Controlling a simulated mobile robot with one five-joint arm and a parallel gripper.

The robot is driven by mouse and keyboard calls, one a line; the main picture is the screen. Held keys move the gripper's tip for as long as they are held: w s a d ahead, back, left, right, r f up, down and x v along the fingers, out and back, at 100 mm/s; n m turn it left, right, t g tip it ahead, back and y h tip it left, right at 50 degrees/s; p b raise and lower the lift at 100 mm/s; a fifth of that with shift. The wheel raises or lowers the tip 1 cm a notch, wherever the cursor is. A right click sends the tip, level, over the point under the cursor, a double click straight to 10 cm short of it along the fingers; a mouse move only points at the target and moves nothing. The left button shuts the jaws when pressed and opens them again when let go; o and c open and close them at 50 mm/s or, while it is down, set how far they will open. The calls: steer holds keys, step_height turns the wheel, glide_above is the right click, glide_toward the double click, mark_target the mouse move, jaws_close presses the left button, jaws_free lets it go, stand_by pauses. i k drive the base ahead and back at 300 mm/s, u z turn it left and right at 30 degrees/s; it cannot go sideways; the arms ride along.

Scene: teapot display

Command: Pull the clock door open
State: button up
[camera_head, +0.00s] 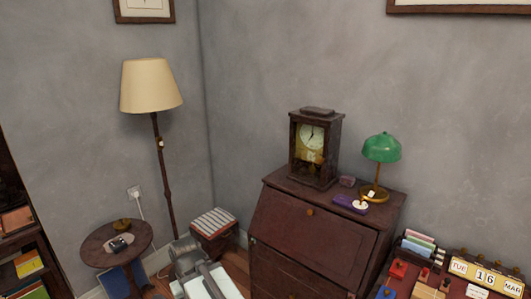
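The clock (329,150) is a dark wooden case standing on top of a brown slant-front desk. Its front shows a pale round dial (312,136) with a brass-coloured part below it. The clock door (309,157) is the framed front of the case and looks closed, lying flush with it. No handle can be made out at this size. Grey and white parts at the bottom edge look like my arm, low and left of the desk, well apart from the clock. I cannot make out my gripper.
The desk (310,235) also carries a green lamp (382,148) and a purple item (350,204) right of the clock. A floor lamp (151,87), a round side table (100,238) and a striped-top box (213,222) stand left. Calendar blocks (485,275) sit at lower right.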

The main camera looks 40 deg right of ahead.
mark_target(323, 160)
steer(key=u, duration=0.3)
steer(key=i, duration=0.85)
steer(key=u, duration=0.1)
